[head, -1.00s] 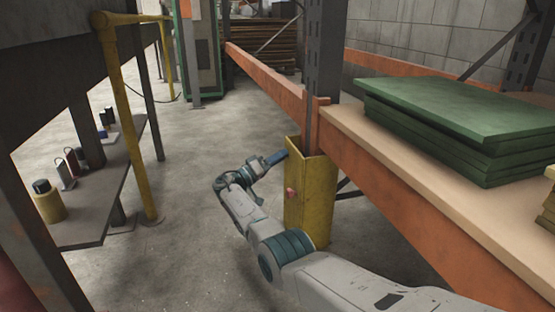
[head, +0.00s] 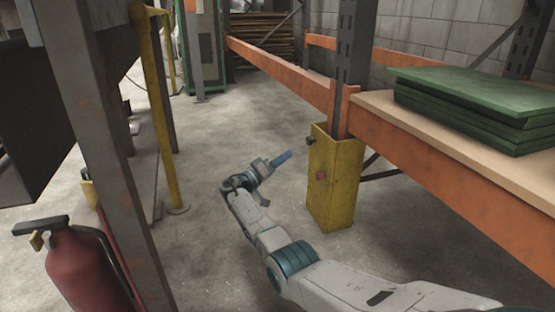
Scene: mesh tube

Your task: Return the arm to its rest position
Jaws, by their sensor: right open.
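My right arm (head: 262,235) reaches in from the bottom right of the head view. Its gripper (head: 285,157) is at the far end, over the concrete floor, with blue fingers pointing right towards the yellow post guard (head: 336,195). It is open, with nothing seen in it. A gap shows between the fingertips and the guard. My left gripper is not in view.
An orange-beamed rack shelf (head: 372,102) with stacked green panels (head: 480,95) stands on the right. A grey post (head: 110,150), a yellow rail (head: 155,100) and a red fire extinguisher (head: 88,270) stand on the left. The floor between (head: 215,195) is clear.

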